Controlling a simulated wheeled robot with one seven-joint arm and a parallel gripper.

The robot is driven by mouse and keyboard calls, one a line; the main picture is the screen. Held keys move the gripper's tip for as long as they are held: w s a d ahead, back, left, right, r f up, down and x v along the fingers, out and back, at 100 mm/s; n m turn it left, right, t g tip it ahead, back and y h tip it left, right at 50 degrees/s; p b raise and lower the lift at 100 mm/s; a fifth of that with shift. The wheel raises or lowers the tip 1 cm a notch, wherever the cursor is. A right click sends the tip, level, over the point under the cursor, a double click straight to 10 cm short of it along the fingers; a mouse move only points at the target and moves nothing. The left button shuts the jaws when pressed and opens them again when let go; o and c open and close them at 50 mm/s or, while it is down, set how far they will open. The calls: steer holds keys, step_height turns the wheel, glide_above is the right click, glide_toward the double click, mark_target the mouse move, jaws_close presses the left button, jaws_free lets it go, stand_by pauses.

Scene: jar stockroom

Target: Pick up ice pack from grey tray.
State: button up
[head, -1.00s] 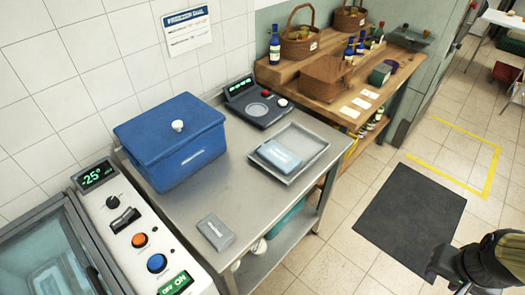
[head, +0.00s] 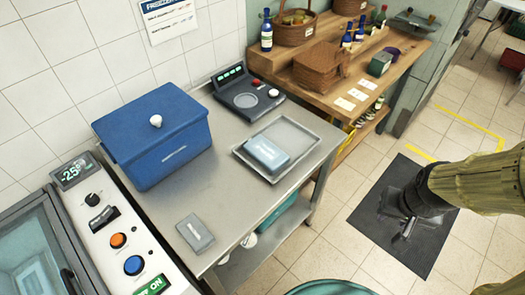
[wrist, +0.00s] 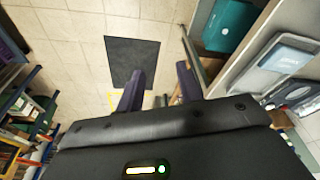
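The ice pack (head: 267,153), a light blue slab with white lettering, lies in the grey tray (head: 312,142) at the right part of the steel table. The ice pack (wrist: 292,62) and the tray also show at the right of the wrist view. My gripper (head: 405,232) hangs over the floor right of the table, over a dark mat, well apart from the tray. In the wrist view its two fingers (wrist: 160,90) stand apart with nothing between them, so it is open and empty.
On the steel table (head: 235,205) stand a blue lidded box (head: 155,145), a dark scale (head: 245,98) and a small grey slab (head: 195,232). A wooden bench (head: 372,75) with baskets and bottles is behind. Floor around the dark mat (head: 375,215) is clear.

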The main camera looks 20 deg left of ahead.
steer(key=shift+o, duration=0.6)
steer(key=shift+s+d, duration=0.1)
steer(key=shift+s, duration=0.05)
steer(key=o, duration=0.4)
steer(key=shift+f, duration=0.1)
steer(key=o, duration=0.7)
steer(key=w+f+n+b, duration=0.1)
steer(key=w, duration=0.1)
steer(key=w+f+t+b, duration=0.1)
steer(key=w+a+f+n+t+b, duration=0.1)
steer(key=w+f, duration=0.1)
steer(key=shift+w+f+n, duration=0.1)
steer(key=shift+w+n, duration=0.2)
steer(key=shift+w, duration=0.05)
steer(key=w+a+f+n+t+y+b, duration=0.3)
steer(key=w+a+f+n+y+b, duration=0.35)
steer(key=w+a, duration=0.3)
steer(key=a+n+y+b, duration=0.1)
steer(key=a+y, duration=0.1)
steer(key=a, duration=0.1)
steer(key=s+a+f+n+g+y+b, duration=0.1)
steer(key=a+y, duration=0.1)
steer(key=a, duration=0.1)
steer(key=a+n+g+y+b, duration=0.1)
steer(key=a+n+y, duration=0.1)
steer(key=a, duration=0.2)
steer(key=shift+s+f, duration=0.3)
steer(key=shift+f, duration=0.1)
